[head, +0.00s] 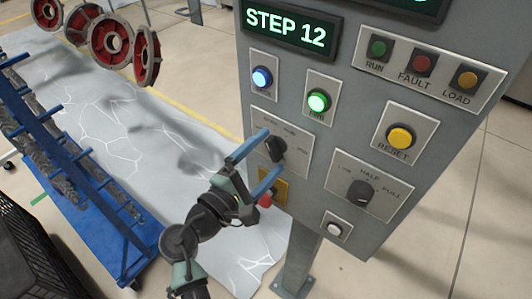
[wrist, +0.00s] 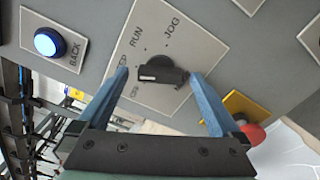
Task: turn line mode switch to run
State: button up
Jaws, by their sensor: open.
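The line mode switch (head: 276,148) is a black rotary knob on a light plate on the grey panel. In the wrist view the knob (wrist: 162,72) shows a pale mark on its left end, pointing left, away from the RUN and JOG labels above it. Smaller labels to its left are hard to read. My gripper (head: 271,151) is open in front of the switch. I cannot tell how deep the fingertips reach.
A red button on a yellow plate (head: 274,189) sits just below the switch. A blue lit button (head: 262,77) and a green one (head: 318,100) are above. A second rotary knob (head: 360,192) is to the right. A blue rack (head: 75,165) stands at left.

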jog(key=shift+c, duration=0.2)
jog(key=c, duration=1.3)
jog(key=shift+c, duration=0.2)
jog(key=shift+f+b, duration=0.1)
jog(key=shift+b, duration=0.25)
jog(key=shift+f+m+b, duration=0.15)
jog(key=shift+m+b, duration=0.85)
jog(key=shift+b, duration=0.2)
jog(key=m+b, duration=0.2)
jog(key=b, duration=0.1)
jog(key=shift+m, duration=0.3)
jog(key=m+b, duration=0.3)
jog(key=b, duration=0.1)
jog(key=shift+m+b, duration=1.05)
jog(key=shift+m, duration=0.05)
jog(key=shift+r, duration=0.2)
